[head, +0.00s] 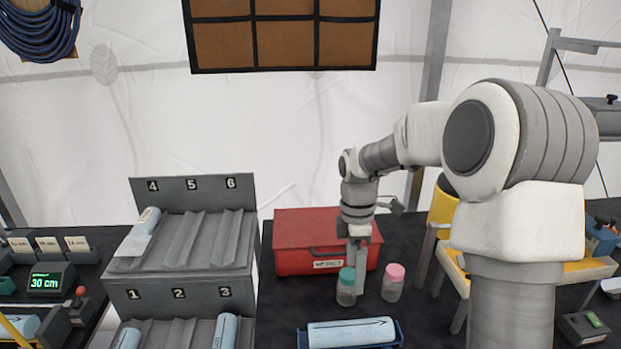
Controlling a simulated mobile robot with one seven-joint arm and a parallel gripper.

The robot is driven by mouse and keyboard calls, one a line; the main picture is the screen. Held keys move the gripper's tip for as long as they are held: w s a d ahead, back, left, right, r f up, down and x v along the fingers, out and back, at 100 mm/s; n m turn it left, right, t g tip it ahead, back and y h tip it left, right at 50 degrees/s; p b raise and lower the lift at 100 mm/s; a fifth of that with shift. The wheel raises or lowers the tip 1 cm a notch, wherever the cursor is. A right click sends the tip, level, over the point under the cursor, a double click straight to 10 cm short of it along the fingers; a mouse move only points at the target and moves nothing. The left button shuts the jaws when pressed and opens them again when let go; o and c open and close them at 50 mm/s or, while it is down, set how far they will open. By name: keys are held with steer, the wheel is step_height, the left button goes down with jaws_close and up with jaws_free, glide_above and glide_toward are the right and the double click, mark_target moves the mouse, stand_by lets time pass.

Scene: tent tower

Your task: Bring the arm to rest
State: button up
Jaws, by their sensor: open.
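My gripper (357,268) points down at the end of my arm, in front of the red box and close beside a clear jar with a teal lid (346,287). Its fingers are small here and partly hard to make out. I see nothing held between them. The arm reaches in from the right and bends down over the dark table (275,312). A second clear jar with a pink lid (393,283) stands just right of the gripper. Whether the gripper touches the teal-lidded jar cannot be told.
A red box (305,232) stands behind the gripper. A blue tray (302,340) with a pale blue roll (350,333) lies in front. A grey numbered rack (180,282) with several rolls stands left. A yellow chair (440,208) is behind my arm. A small display (46,282) reads 30 cm.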

steer(key=s+r+m+t, duration=0.3)
steer(key=s+r+m, duration=0.3)
steer(key=s+m, duration=0.3)
steer(key=s+r+m+t, duration=0.4)
steer(key=s+r+m, duration=0.3)
steer(key=s, duration=0.6)
steer(key=shift+s+r+m, duration=0.3)
steer(key=shift+s+m, duration=0.1)
steer(key=shift+m, duration=0.5)
